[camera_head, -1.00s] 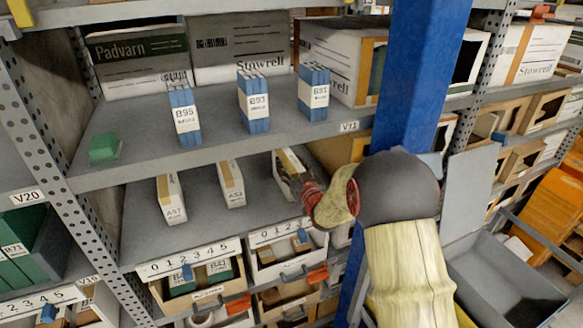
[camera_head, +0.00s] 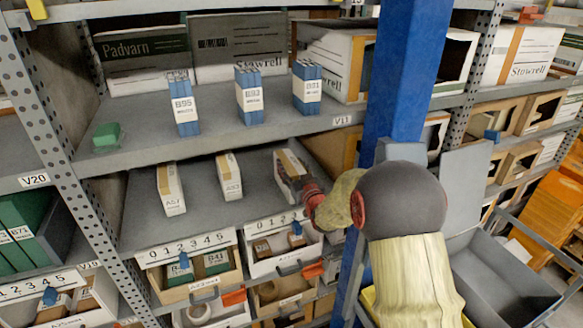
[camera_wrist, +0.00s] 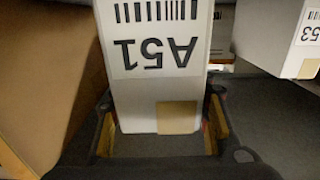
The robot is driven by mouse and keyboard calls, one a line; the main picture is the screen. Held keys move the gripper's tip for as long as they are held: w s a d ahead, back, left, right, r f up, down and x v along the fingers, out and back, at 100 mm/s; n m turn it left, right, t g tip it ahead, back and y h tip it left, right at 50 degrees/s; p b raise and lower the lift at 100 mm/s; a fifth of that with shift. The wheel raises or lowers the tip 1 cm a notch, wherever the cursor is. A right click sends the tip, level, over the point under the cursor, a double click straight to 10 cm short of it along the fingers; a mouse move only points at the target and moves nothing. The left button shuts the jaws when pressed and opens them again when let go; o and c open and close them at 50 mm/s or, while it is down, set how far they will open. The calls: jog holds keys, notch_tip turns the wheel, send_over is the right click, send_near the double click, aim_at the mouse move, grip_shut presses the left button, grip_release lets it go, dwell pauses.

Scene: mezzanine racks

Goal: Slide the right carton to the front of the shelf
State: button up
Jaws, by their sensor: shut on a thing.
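The right carton, a white box with a tan strip (camera_head: 290,166), lies on the middle shelf (camera_head: 250,205), to the right of two similar cartons. In the wrist view the carton (camera_wrist: 155,85) fills the middle, its A51 label upside down. My gripper (camera_head: 308,196) reaches in from the right at the carton's front end. In the wrist view my gripper (camera_wrist: 158,132) has one finger on each side of the carton and is shut on it. The hand partly hides the carton's front in the head view.
Carton A53 (camera_head: 229,178) and carton A57 (camera_head: 171,190) stand to the left, with gaps between. A blue post (camera_head: 408,75) rises close to my arm. The upper shelf (camera_head: 150,140) holds blue packs above. Labelled bins (camera_head: 185,268) sit below the shelf edge.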

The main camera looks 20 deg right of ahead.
jog(key=o, duration=1.5)
jog(key=shift+o, duration=0.3)
jog(key=s, duration=1.2)
jog(key=shift+a, duration=0.2)
jog(key=shift+s+a+r+g+b, duration=0.1)
jog(key=shift+a+r+g+b, duration=0.15)
jog(key=shift+g+b, duration=0.15)
jog(key=s+a+f+g+b, duration=0.1)
jog(key=s+a+g, duration=0.3)
jog(key=s, duration=0.8)
jog(key=s+a+f+g+b, duration=0.2)
jog(key=s+a+g+b, duration=0.1)
jog(key=s, duration=0.8)
jog(key=s+a+f+g+b, duration=0.1)
jog(key=s+a+g, duration=0.3)
jog(key=s, duration=0.8)
jog(key=shift+s+a+f+g+y+b, duration=0.35)
jog(key=shift+a+b, duration=0.35)
jog(key=shift+a, duration=0.3)
